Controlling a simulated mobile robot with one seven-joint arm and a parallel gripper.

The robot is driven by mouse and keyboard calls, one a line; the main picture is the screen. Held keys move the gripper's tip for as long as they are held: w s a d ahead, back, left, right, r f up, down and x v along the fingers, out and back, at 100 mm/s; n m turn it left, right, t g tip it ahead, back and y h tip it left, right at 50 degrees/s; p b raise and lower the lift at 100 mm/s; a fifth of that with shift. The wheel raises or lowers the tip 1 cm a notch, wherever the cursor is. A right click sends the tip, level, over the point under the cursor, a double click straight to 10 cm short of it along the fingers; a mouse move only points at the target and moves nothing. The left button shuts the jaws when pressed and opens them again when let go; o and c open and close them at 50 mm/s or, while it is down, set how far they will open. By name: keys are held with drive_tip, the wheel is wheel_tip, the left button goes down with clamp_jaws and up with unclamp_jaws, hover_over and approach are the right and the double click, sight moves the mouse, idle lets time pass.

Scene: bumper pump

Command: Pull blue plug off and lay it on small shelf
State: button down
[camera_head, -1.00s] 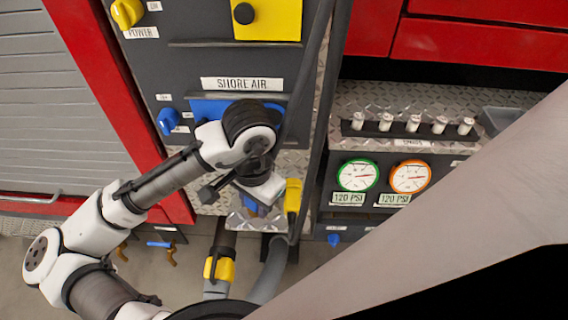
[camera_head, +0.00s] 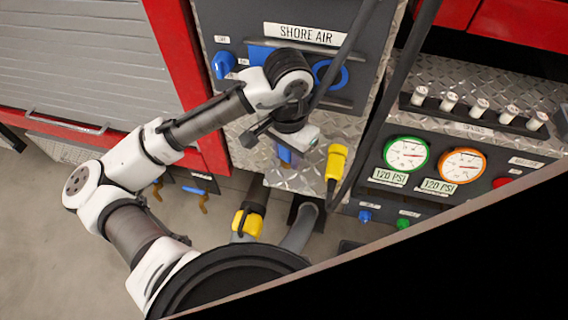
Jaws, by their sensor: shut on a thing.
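My gripper (camera_head: 285,148) points down over the small diamond-plate shelf (camera_head: 308,181), under the SHORE AIR panel. It is shut on the blue plug (camera_head: 287,157), which shows only as a small blue patch below the fingers. My wrist hides much of the plug, and I cannot tell whether it touches the shelf. The blue ring socket (camera_head: 331,74) on the panel shows with nothing in it.
A yellow connector (camera_head: 337,162) on a dark cable is close to the right of my gripper. A blue knob (camera_head: 223,65) is on the panel's left. Gauges (camera_head: 407,154) and a row of white switches (camera_head: 480,107) are to the right. A yellow-collared hose (camera_head: 247,223) is below.

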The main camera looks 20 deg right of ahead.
drive_tip(key=w+d, duration=0.1)
drive_tip(key=w+d+f+b, duration=0.1)
drive_tip(key=w, duration=0.1)
drive_tip(key=shift+w+d+f, duration=0.15)
drive_tip(key=shift+w+f, duration=0.05)
drive_tip(key=shift+f+b, duration=0.75)
drive_tip(key=shift+f, duration=0.2)
drive_tip(key=shift+f+b, duration=0.3)
drive_tip(key=shift+f, duration=0.4)
drive_tip(key=c, duration=1)
unclamp_jaws()
wheel_tip(320, 180, up, 14)
drive_tip(key=shift+p, duration=0.3)
drive_tip(key=shift+f, duration=0.15)
